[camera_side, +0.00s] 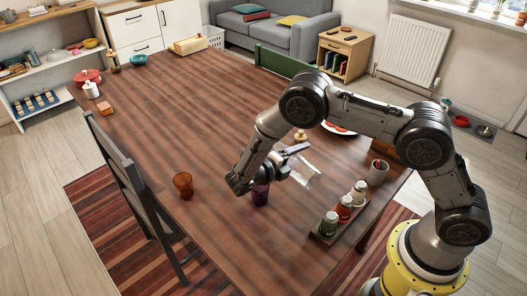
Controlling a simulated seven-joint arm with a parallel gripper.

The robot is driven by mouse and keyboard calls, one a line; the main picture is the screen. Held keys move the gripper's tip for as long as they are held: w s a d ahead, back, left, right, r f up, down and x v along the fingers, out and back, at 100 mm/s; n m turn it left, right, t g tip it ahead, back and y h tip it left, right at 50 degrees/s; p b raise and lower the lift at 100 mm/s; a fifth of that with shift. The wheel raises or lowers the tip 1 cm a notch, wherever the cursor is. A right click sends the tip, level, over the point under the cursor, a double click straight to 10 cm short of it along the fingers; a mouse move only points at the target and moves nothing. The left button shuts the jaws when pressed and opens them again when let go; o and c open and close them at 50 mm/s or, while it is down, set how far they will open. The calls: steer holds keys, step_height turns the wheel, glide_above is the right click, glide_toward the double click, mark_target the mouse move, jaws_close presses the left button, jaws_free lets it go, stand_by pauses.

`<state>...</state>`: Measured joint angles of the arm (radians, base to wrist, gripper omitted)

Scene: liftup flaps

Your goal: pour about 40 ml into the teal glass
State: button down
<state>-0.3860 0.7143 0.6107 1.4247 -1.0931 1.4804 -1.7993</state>
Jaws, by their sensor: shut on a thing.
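My gripper (287,164) is shut on a clear, see-through vessel (308,176) above the near part of the wooden table. The vessel looks tilted; its contents are too small to make out. A purple glass (260,196) stands on the table just below and left of my gripper, its upper part partly hidden by my arm. An amber glass (183,185) stands upright farther left, near the chair side. I cannot make out a teal glass in this view; the arm and gripper cover part of the table.
A tray with several jars (338,216) and a grey cup (377,172) stand right of my gripper. A plate with red food (340,127) lies behind my arm. A teal bowl (138,60) is at the far end. The table's middle (190,115) is clear.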

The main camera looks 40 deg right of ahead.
steer(key=shift+s, duration=0.55)
stand_by(1.4)
steer(key=m, duration=0.2)
steer(key=w+m+t, duration=0.1)
steer(key=shift+m+t, duration=0.3)
steer(key=shift+m, duration=0.1)
stand_by(2.0)
steer(key=w+m+t+h, duration=0.1)
steer(key=m, duration=0.2)
steer(key=r+m+t, duration=0.1)
steer(key=m, duration=0.2)
steer(key=w+r+m+h, duration=0.1)
steer(key=m, duration=0.3)
steer(key=shift+w+d+r+t+h, duration=0.1)
steer(key=shift+w+r+t+h, duration=0.1)
steer(key=shift+w+t+h, duration=0.15)
